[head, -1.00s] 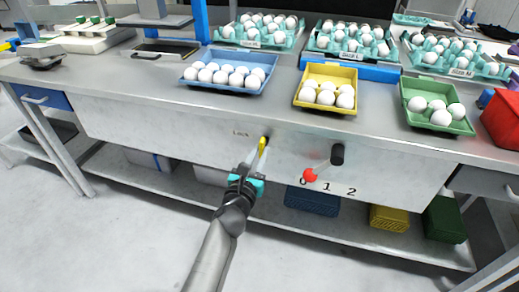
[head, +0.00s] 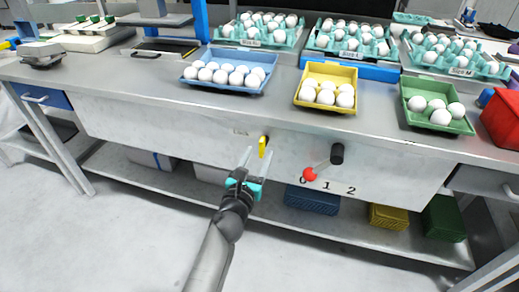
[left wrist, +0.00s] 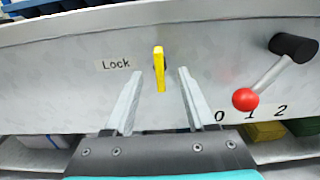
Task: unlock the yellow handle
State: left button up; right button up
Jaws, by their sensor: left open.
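The yellow handle (head: 263,146) is on the front panel of the workbench. In the left wrist view the yellow handle (left wrist: 159,69) points roughly straight up and down, just right of the "Lock" label (left wrist: 116,64). My left gripper (head: 255,156) is open in front of the panel, below the handle and apart from it. My right gripper is not in view.
Right of the handle is a lever with a red knob (head: 310,174) on a black pivot (head: 337,153), by the numbers 0, 1 and 2. Blue (head: 226,85), yellow (head: 326,108) and green (head: 465,125) egg trays stand on the benchtop above. The floor in front is clear.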

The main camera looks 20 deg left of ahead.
pick_arm(q)
jog(key=s+r+p, duration=0.3)
jog(key=s+r, duration=0.2)
jog(key=s, duration=0.4)
jog(key=s+r+p, duration=0.4)
jog(key=s+r, duration=0.1)
jog(key=s, duration=0.5)
jog(key=shift+s+a+r, duration=0.15)
jog(key=shift+s+a, duration=0.05)
jog(key=shift+s, duration=0.1)
jog(key=w+f+b, duration=0.6)
jog(key=w+f, duration=0.4)
jog(key=w, duration=0.5)
jog(key=shift+d, duration=0.15)
jog(key=shift+f, duration=0.15)
